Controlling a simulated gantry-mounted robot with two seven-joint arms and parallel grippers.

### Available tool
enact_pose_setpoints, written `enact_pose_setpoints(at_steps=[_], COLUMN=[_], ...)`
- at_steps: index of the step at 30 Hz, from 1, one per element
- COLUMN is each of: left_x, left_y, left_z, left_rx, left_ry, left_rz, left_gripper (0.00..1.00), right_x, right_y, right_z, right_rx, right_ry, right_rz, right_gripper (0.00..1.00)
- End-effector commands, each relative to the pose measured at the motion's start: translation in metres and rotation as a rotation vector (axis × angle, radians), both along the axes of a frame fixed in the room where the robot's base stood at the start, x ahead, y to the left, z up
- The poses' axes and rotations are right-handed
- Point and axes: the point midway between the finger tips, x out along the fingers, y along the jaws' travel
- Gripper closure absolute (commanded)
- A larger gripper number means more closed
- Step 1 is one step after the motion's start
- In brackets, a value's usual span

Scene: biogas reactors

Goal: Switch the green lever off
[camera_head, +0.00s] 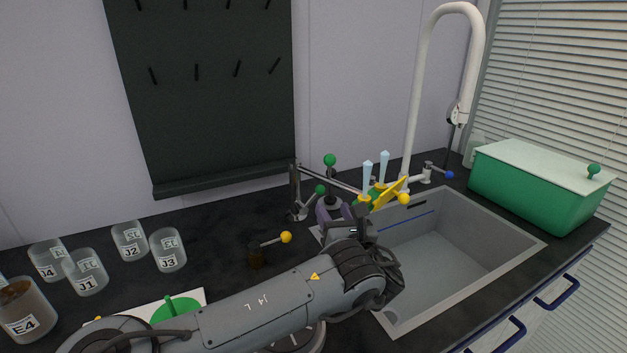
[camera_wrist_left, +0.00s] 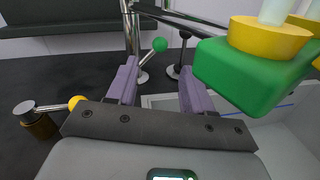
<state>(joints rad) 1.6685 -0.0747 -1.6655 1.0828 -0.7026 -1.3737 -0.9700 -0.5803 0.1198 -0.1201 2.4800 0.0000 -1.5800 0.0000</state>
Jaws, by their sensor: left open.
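A green ball-tipped lever (camera_head: 320,189) sits low on a metal stand at the back of the counter, left of the sink. In the left wrist view its green ball (camera_wrist_left: 160,45) lies between and just beyond my fingertips, with its arm slanting down to the left. Another green ball (camera_head: 330,160) stands higher on an upright post behind it. My left gripper (camera_head: 334,211) is open, its purple fingers pointing at the lower green ball; I see no contact. The left wrist view also shows this gripper (camera_wrist_left: 158,70). My right gripper is not in view.
A yellow-ball lever (camera_head: 286,237) is left of my gripper. A green block with yellow parts (camera_wrist_left: 240,75) is close on the right. The sink (camera_head: 437,262) and green box (camera_head: 545,185) are further right. Jars, including J3 (camera_head: 168,250), stand left.

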Motion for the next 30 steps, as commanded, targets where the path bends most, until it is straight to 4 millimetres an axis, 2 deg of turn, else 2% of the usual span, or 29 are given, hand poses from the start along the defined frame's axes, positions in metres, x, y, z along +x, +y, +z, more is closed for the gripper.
enact_pose_setpoints(at_steps=[5,20,30], left_x=[0.013,0.079,0.099], left_y=[0.004,0.023,0.028], left_z=[-0.002,-0.001,-0.001], left_rx=[0.001,0.0,-0.002], left_ry=[0.0,-0.004,0.0], left_rz=[0.004,0.003,0.003], left_gripper=[0.49,0.49,0.49], right_x=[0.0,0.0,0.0], right_y=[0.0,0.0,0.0], right_z=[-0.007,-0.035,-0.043], right_rx=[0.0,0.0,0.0], right_ry=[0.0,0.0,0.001], right_rz=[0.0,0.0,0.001], right_gripper=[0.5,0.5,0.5])
